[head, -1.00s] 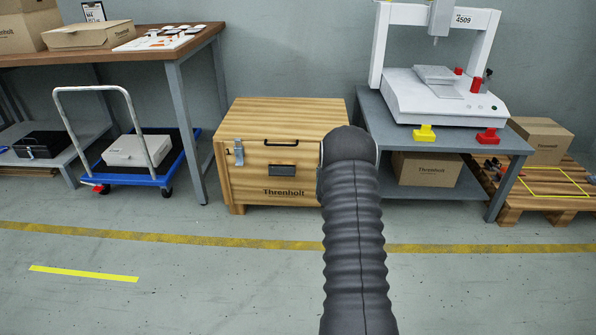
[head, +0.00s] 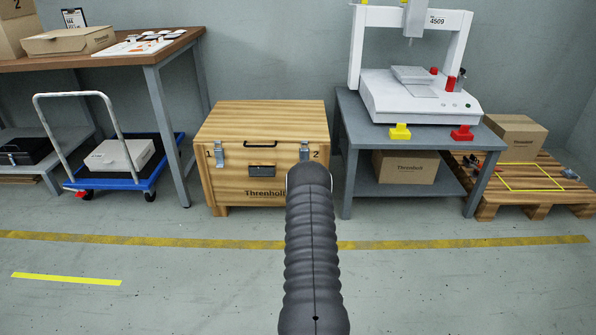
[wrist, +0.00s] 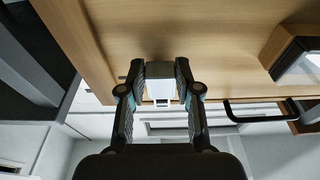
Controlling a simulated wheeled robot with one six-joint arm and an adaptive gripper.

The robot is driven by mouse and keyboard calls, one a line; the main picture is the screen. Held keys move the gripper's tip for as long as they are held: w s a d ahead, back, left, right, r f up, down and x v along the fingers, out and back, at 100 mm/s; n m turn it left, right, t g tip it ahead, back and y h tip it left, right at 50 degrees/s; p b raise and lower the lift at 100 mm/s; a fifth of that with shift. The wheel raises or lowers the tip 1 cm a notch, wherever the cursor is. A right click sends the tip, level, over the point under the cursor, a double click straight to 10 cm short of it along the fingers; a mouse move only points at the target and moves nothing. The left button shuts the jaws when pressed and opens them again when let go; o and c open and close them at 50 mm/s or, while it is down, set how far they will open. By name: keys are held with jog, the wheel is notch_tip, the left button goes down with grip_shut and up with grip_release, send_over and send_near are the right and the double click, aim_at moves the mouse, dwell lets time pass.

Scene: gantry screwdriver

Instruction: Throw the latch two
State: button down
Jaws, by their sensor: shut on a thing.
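The wooden crate (head: 240,185) stands on the floor in the head view. Latch two (head: 305,151), a small metal latch marked 2, is on the right of its front, just above my arm's end. Latch one (head: 220,153), marked 1, is on the left of that front. In the wrist view my gripper (wrist: 161,78) is at the crate, its two fingers closed on a pale metal piece, latch two (wrist: 161,90). The fingertips partly cover the latch. In the head view my dark arm hides the gripper and the crate's lower right corner.
A grey bench (head: 350,128) with a white gantry machine (head: 415,105) stands close on the right. A blue trolley (head: 125,184) is at left. Front floor is clear.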

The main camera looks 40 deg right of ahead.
jog(key=shift+w, duration=0.1)
jog(key=c, duration=0.8)
grip_release()
jog(key=v, duration=1.2)
jog(key=shift+f, duration=0.1)
